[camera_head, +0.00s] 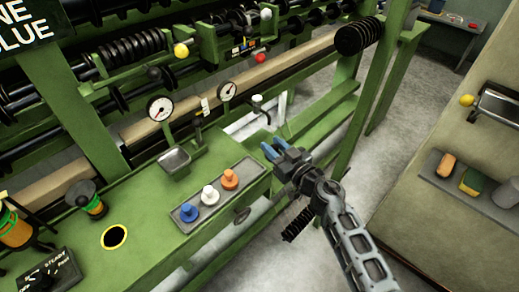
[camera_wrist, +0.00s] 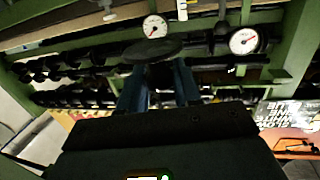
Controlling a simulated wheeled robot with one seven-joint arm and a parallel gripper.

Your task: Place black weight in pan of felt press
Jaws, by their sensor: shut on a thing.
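My gripper (camera_head: 271,149) is in the air just right of the green bench, beyond the button strip. In the wrist view its two blue fingers (camera_wrist: 158,88) are shut on a dark round disc, which looks like the black weight (camera_wrist: 153,50). I cannot make out the weight in the head view. A small square grey metal pan (camera_head: 174,161) sits on the bench below a dial gauge, left of my gripper and apart from it. I take it for the felt press pan.
A strip of blue, white and orange knobs (camera_head: 210,196) lies between my gripper and the bench's front. Gauges (camera_head: 160,108) and a white-topped lever (camera_head: 258,99) stand up near the pan. A yellow-ringed hole (camera_head: 114,237) is at lower left. A grey shelf (camera_head: 470,184) holds objects at right.

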